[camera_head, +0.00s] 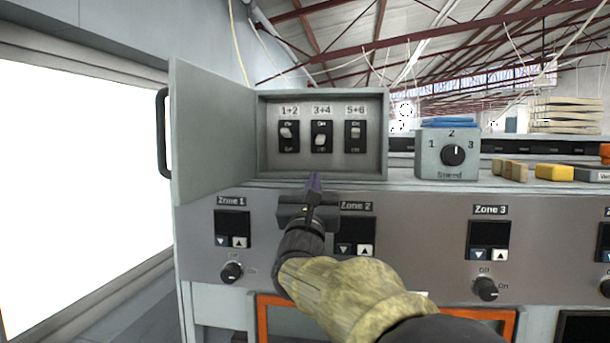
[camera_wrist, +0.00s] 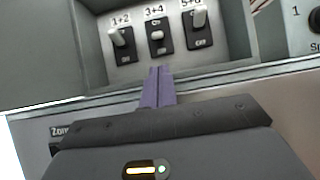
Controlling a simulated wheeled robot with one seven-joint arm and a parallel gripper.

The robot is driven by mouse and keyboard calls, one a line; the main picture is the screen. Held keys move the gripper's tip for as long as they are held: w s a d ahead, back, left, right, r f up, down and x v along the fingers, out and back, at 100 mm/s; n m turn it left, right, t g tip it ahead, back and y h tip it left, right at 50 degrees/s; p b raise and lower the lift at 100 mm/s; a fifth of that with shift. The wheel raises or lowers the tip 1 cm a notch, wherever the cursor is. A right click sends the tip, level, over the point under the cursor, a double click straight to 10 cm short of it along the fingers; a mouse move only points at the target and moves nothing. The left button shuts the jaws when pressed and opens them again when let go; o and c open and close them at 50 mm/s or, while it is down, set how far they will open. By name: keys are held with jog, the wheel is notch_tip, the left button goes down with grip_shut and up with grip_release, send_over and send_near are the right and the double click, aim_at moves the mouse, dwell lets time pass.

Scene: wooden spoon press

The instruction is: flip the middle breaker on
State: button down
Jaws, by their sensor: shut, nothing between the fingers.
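An open grey breaker box (camera_head: 262,140) holds three black breakers with white levers, labelled 1+2, 3+4 and 5+6. The middle breaker, 3+4 (camera_head: 321,137), has its lever sitting lower than its neighbours', with the "On" mark bare above it. It also shows in the wrist view (camera_wrist: 157,36). The left breaker (camera_head: 288,136) and right breaker (camera_head: 356,134) have their levers higher. My gripper (camera_head: 315,180) has its purple fingers shut and empty. In the wrist view the fingertips (camera_wrist: 159,72) are just below the middle breaker, at the box's lower edge, apart from the lever.
The box door (camera_head: 212,130) stands open at the left with a black handle (camera_head: 163,133). A speed dial box (camera_head: 447,154) stands to the right. Zone panels with knobs (camera_head: 232,272) lie below the box. Yellow blocks (camera_head: 553,172) rest on the ledge at right.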

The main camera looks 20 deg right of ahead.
aim_at(320, 139)
jog(key=p+x, duration=0.5)
jog(key=x, duration=0.3)
jog(key=shift+a+r+p, duration=0.1)
jog(key=shift+a+p, duration=0.1)
jog(key=shift+p, duration=0.1)
jog(key=shift+w+d+r, duration=0.15)
jog(key=shift+w+d, duration=0.15)
jog(key=shift+w, duration=0.05)
